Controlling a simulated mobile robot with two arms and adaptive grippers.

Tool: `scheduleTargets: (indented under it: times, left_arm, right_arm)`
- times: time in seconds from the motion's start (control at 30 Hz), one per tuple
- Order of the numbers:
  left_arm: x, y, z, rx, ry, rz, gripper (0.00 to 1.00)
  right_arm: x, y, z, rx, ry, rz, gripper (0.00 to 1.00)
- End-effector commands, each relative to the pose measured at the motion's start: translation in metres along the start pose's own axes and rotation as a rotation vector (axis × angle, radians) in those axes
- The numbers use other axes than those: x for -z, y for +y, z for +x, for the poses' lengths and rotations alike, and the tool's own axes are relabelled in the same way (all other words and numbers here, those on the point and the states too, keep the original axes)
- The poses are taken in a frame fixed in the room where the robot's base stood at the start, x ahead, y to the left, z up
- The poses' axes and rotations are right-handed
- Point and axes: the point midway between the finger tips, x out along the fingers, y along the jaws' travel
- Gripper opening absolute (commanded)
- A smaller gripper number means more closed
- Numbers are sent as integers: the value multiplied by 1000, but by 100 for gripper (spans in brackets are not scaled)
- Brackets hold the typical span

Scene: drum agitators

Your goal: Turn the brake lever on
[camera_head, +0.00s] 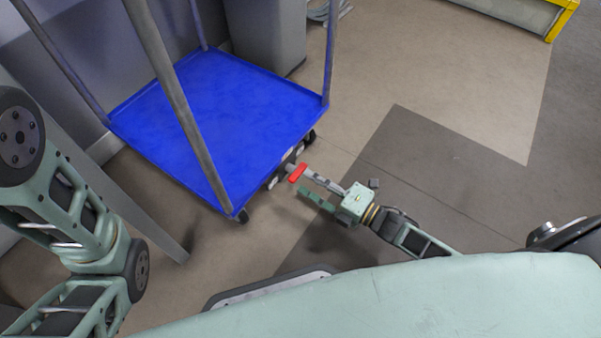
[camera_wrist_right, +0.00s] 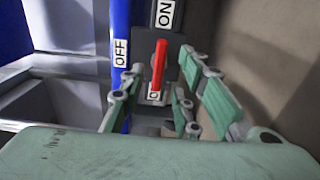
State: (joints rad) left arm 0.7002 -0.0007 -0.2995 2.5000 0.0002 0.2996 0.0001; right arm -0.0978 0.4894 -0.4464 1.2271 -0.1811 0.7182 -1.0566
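The brake lever is a red handle (camera_head: 297,173) at the near right edge of the blue cart (camera_head: 215,110). In the right wrist view the red lever (camera_wrist_right: 159,65) stands nearly upright, with an OFF label (camera_wrist_right: 121,53) to its left and an ON label (camera_wrist_right: 165,13) above it. My right gripper (camera_head: 306,183) is open beside the lever. In the right wrist view its fingers (camera_wrist_right: 160,82) lie on either side of the lever, with visible gaps. I cannot tell whether they touch it. My left arm shows at the left of the head view; its gripper is out of view.
The cart has a flat, empty blue deck and grey upright posts (camera_head: 328,60) at its corners. A grey bin-like block (camera_head: 268,35) stands behind it. A yellow-framed object (camera_head: 563,18) is at the far right.

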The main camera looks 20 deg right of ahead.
Motion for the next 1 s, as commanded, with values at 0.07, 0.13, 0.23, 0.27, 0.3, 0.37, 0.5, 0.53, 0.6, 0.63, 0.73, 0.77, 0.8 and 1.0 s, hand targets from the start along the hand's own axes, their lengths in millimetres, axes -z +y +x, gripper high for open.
scheduleTargets:
  times: [0.07,0.13,0.23,0.27,0.3,0.37,0.5,0.53,0.6,0.63,0.73,0.77,0.8,1.0]
  left_arm:
    - [0,0,0,-1,0,0,0]
    - [0,0,0,-1,0,0,0]
    - [0,0,0,-1,0,0,0]
    - [0,0,0,-1,0,0,0]
    - [0,0,0,-1,0,0,0]
    - [0,0,0,-1,0,0,0]
    - [0,0,0,-1,0,0,0]
    - [0,0,0,-1,0,0,0]
    - [0,0,0,-1,0,0,0]
    - [0,0,0,-1,0,0,0]
    - [0,0,0,-1,0,0,0]
    - [0,0,0,-1,0,0,0]
    - [0,0,0,-1,1,0,0]
    - [0,0,0,-1,0,0,0]
  right_arm:
    - [1,-1,-20,3,1,1,30]
    - [0,-1,-34,3,0,1,30]
    - [0,0,-50,2,0,0,30]
    - [0,0,-53,1,0,0,30]
    - [0,0,-58,0,0,1,30]
    - [0,0,-62,0,1,0,30]
    - [0,0,-68,-1,0,-1,30]
    - [0,0,-68,-1,0,-1,30]
    - [0,0,-68,-1,0,-1,30]
    - [0,0,-68,-1,0,-1,30]
    - [0,0,-68,-1,1,-1,30]
    - [0,0,-68,-1,1,-1,30]
    - [0,0,-68,-1,1,-1,30]
    - [0,1,-67,-2,1,0,30]
